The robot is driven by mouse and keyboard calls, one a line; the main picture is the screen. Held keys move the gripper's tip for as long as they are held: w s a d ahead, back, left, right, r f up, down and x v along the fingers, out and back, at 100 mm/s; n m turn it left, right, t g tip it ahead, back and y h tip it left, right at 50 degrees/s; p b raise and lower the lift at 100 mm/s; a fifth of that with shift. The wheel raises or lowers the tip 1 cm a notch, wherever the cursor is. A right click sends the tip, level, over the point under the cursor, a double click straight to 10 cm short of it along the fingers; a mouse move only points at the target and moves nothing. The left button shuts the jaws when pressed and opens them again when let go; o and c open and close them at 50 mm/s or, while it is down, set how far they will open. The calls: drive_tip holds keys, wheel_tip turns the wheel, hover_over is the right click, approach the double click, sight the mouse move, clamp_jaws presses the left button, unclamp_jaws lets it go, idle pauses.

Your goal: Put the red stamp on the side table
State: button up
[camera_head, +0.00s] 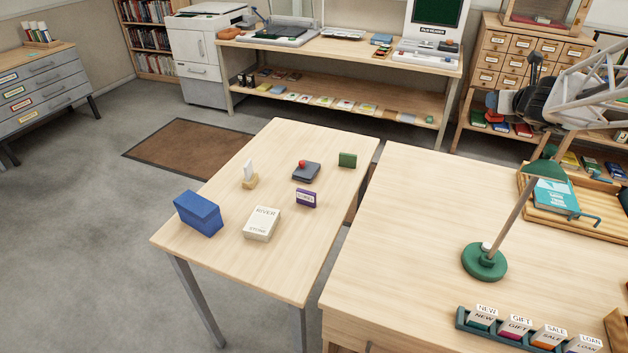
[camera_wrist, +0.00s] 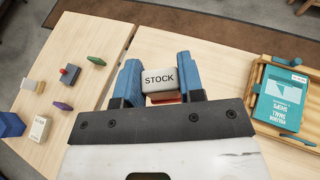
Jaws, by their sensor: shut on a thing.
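My gripper (camera_wrist: 159,85) is shut on the red stamp (camera_wrist: 159,77), with one blue finger pad on each side. The stamp has a pale block lettered STOCK and a red part low down, partly hidden by my gripper. In the head view my gripper is high at the right, above the desk, and the stamp in it is too small to make out surely. The side table (camera_head: 290,280) is the pale wooden table left of the desk. It also shows at the left in the wrist view (camera_wrist: 100,45).
Side table holds a blue box (camera_head: 198,213), a RIVER STONE box (camera_head: 262,223), a purple block (camera_head: 306,198), a dark red-knobbed item (camera_head: 306,172), a green block (camera_head: 347,160) and a wooden stand (camera_head: 250,182). Its near end is clear. The desk (camera_head: 400,260) bears a green lamp (camera_head: 484,262).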

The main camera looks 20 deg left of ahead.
drive_tip(key=s+a+f+n+y, duration=0.1)
drive_tip(key=s+a+f, duration=0.1)
drive_tip(key=a, duration=1.2)
drive_tip(key=s+a+f+n+y, duration=0.1)
drive_tip(key=a+f, duration=0.1)
drive_tip(key=a, duration=1.1)
drive_tip(key=s+a+f+g, duration=0.1)
drive_tip(key=s+a+f, duration=0.1)
drive_tip(key=s+a, duration=0.35)
drive_tip(key=s+a+f+n+y, duration=0.1)
drive_tip(key=s+a+f, duration=0.15)
drive_tip(key=a, duration=0.65)
drive_tip(key=s+a+f+g, duration=0.1)
drive_tip(key=s+a+f, duration=0.1)
drive_tip(key=s+a, duration=0.45)
drive_tip(key=s+d+f+n+g+y, duration=0.4)
drive_tip(key=s+d+f+n+g, duration=0.15)
drive_tip(key=s+f, duration=0.5)
drive_tip(key=s+d+f+n+g, duration=0.2)
drive_tip(key=s+d+f, duration=0.1)
drive_tip(key=s+d, duration=0.3)
drive_tip(key=s+d+f+n+g, duration=0.2)
drive_tip(key=s+d, duration=0.4)
drive_tip(key=s, duration=0.4)
drive_tip(key=shift+s+d+f+y, duration=0.25)
drive_tip(key=shift+d+f+y, duration=0.05)
drive_tip(key=shift+d+f, duration=0.1)
drive_tip(key=shift+a+g, duration=0.1)
drive_tip(key=shift+g, duration=0.15)
